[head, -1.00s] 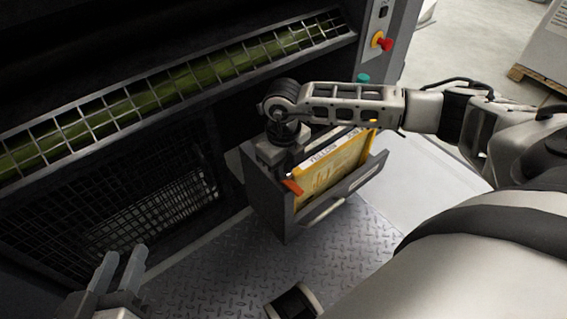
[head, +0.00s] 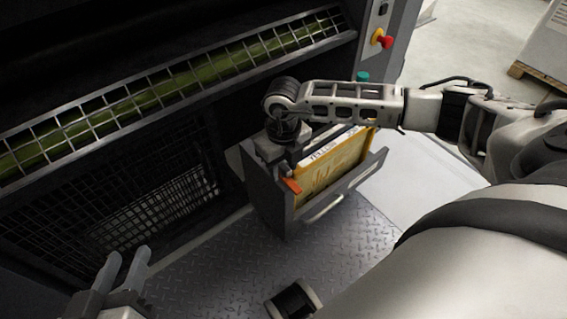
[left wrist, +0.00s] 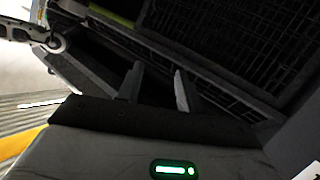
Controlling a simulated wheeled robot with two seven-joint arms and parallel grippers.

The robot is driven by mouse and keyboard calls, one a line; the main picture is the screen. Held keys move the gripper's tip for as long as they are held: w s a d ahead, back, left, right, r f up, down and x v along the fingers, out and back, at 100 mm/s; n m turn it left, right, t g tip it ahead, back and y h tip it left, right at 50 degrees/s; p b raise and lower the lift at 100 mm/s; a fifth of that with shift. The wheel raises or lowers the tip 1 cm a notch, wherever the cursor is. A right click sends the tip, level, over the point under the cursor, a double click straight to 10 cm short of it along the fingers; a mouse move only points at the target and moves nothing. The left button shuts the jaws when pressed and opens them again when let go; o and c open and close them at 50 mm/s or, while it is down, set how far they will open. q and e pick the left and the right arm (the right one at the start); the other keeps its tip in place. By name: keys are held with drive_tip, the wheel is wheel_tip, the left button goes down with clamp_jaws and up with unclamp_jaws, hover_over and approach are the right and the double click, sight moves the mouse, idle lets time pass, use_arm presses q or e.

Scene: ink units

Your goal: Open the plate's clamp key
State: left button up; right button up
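The yellow plate (head: 335,166) stands in an open, tilted-out dark holder (head: 268,205) on the machine's front. An orange lever (head: 291,186), which looks like the clamp key, sits at the plate's left end. My right gripper (head: 281,160) points down right over that end, close to the lever. Its fingertips are mostly hidden, so I cannot tell whether it touches or grips the lever. My left gripper (head: 127,257) is open and empty at the lower left, well away from the plate. Its two spread fingers also show in the left wrist view (left wrist: 157,85).
The press (head: 120,190) fills the left with mesh guards and a green roller (head: 160,92) behind them. A red knob (head: 381,41) and a teal button (head: 362,77) are on its right post. The treadplate floor (head: 340,255) before the holder is clear.

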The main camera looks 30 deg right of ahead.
sight(283, 165)
use_arm(q)
drive_tip(key=shift+r, duration=0.15)
